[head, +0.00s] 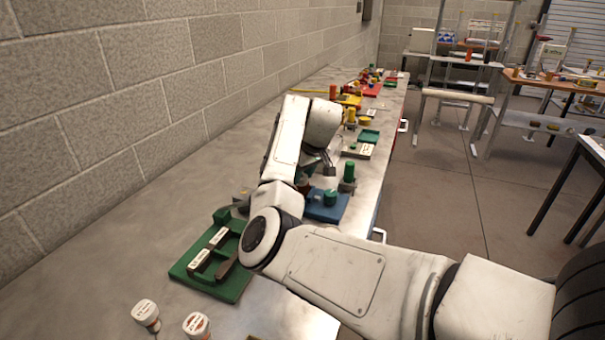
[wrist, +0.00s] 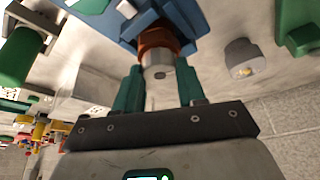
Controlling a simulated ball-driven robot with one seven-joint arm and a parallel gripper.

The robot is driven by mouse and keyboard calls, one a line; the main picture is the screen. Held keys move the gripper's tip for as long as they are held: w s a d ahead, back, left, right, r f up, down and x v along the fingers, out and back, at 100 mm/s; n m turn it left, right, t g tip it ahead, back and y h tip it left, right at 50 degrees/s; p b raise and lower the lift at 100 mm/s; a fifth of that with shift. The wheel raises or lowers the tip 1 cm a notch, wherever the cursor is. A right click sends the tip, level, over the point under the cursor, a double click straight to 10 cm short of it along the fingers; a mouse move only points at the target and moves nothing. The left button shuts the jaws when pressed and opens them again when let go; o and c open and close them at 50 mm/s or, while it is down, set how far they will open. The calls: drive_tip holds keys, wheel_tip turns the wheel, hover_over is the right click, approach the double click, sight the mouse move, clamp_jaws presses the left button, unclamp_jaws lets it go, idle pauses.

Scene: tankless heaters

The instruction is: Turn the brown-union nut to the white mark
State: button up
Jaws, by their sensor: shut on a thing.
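The brown union nut (wrist: 155,38) shows in the wrist view, with a pale grey round end (wrist: 158,60) facing the camera. It sits against a blue fixture (wrist: 184,22). My gripper (wrist: 160,68) has one green finger on each side of the nut and is shut on it. In the head view the blue fixture (head: 325,208) stands on the bench, and my arm hides much of the nut and fingers. I cannot make out the white mark in either view.
In the head view a green fixture (head: 232,286) with labelled bars lies nearer on the bench, with two white-capped jars (head: 146,313) (head: 197,325) in front. A green cylinder (head: 348,172) stands beside the blue fixture. A block wall borders the left side.

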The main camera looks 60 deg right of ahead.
drive_tip(key=m+h+p, duration=0.1)
drive_tip(key=m+p, duration=0.1)
drive_tip(key=m, duration=0.1)
drive_tip(key=shift+a+r+m+g+p, duration=0.1)
drive_tip(key=shift+a+m+g+p, duration=0.05)
drive_tip(key=shift+m+g+p, duration=0.2)
drive_tip(key=m, duration=0.2)
drive_tip(key=m+g+h+p, duration=0.1)
drive_tip(key=shift+w+m, duration=0.2)
drive_tip(key=shift+m, duration=0.15)
drive_tip(key=m+g, duration=0.1)
drive_tip(key=m, duration=0.1)
drive_tip(key=m+g, duration=0.1)
drive_tip(key=m, duration=0.1)
drive_tip(key=shift+w+h, duration=0.1)
drive_tip(key=shift+h, duration=0.3)
drive_tip(key=shift+w+m+g+b, duration=0.1)
drive_tip(key=shift+m+g+b, duration=0.6)
drive_tip(key=shift+m, duration=1.4)
drive_tip(key=o, duration=1.1)
